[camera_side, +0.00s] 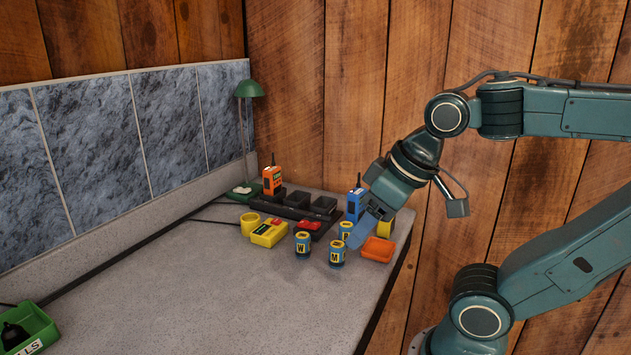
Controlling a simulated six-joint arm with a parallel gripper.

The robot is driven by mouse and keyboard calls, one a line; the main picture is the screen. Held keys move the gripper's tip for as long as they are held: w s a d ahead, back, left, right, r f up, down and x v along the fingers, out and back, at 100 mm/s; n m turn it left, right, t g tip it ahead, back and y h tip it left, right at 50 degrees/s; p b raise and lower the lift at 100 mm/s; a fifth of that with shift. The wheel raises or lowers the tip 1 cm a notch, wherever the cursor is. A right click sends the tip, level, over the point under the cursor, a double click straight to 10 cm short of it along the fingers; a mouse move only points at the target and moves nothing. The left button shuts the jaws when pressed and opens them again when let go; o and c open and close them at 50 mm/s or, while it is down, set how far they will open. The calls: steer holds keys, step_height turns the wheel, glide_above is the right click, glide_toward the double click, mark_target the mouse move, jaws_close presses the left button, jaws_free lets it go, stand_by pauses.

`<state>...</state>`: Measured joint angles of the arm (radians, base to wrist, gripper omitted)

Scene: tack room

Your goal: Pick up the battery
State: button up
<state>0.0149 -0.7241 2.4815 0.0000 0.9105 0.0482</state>
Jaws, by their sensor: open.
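My gripper (362,232) reaches down from the right with its blue fingers pointing down and left, over the far right part of the grey counter. It is open, and I see nothing held in it. A yellow block with a red part on top (268,233) and a dark block with a red top (309,226) lie left of the gripper. Blue and yellow lettered cylinders (337,252) stand upright close to the fingers, one partly hidden near them.
A black multi-slot charger (323,206) stands behind, with an orange radio (272,181) at its left and a blue radio (355,204) at its right. An orange tray (377,249) sits near the counter's right edge. A green lamp (249,90) stands behind.

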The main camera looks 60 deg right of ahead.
steer(key=w+d+m+g, duration=0.3)
steer(key=w+d+m, duration=0.2)
steer(key=m, duration=0.4)
steer(key=m+g, duration=0.2)
steer(key=m, duration=0.7)
glide_above(337, 244)
steer(key=shift+s+f, duration=0.1)
steer(key=shift+f, duration=0.5)
steer(key=shift+f, duration=4.3)
steer(key=shift+f, duration=0.1)
steer(key=shift+f, duration=2.5)
steer(key=c, duration=1.1)
